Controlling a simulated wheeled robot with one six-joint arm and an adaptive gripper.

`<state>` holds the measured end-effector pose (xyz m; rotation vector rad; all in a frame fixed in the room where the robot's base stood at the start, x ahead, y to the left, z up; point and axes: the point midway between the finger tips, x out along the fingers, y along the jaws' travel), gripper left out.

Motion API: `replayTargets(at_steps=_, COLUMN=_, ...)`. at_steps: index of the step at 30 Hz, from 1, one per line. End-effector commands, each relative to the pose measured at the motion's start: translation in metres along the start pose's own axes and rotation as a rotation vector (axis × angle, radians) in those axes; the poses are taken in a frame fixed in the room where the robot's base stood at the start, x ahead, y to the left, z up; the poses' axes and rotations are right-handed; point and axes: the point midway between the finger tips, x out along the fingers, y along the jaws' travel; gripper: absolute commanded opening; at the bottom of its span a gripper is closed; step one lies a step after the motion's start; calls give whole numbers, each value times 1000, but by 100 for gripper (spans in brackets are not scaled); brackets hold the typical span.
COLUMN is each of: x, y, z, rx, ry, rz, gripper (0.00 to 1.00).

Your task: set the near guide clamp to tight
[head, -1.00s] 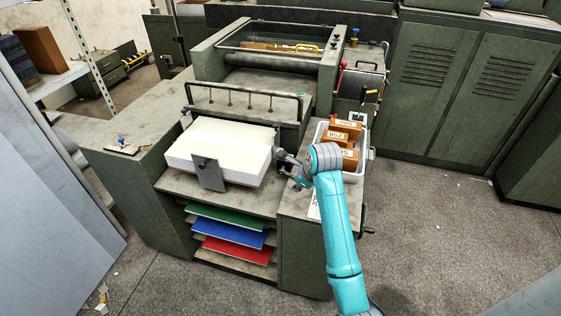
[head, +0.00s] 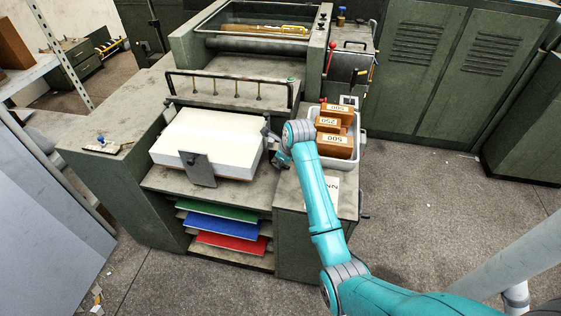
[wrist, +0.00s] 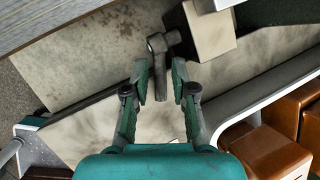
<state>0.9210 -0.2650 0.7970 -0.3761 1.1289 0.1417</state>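A grey metal lever clamp (wrist: 163,42) with a round head and a short handle shows in the wrist view beside a pale block. I take it to be the near guide clamp. Its handle points toward my gripper (wrist: 161,82), and its end lies between my two fingertips. The fingers stand apart on either side of it; whether they touch it I cannot tell. In the head view my gripper (head: 274,148) is just right of the white board stack (head: 210,140), where my arm partly hides the clamp.
A pale tray (head: 355,164) of brown numbered blocks (head: 325,140) stands close right of my gripper. An upright grey plate (head: 198,170) stands at the stack's front. Green, blue and red sheets (head: 222,227) lie on shelves below. A black rail (head: 230,76) runs behind the stack.

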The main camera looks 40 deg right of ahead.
Motion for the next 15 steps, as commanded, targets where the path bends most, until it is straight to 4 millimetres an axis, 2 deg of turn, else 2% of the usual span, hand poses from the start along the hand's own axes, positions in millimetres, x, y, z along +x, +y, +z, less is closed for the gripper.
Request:
replayTargets(at_steps=4, x=9, y=0, z=0, rx=0, ry=0, rz=0, gripper=26)
replayTargets(at_steps=13, x=10, y=0, z=0, rx=-1, ry=0, rz=-1, gripper=26)
replayTargets(at_steps=15, x=10, y=0, z=0, rx=-1, ry=0, rz=-1, gripper=8)
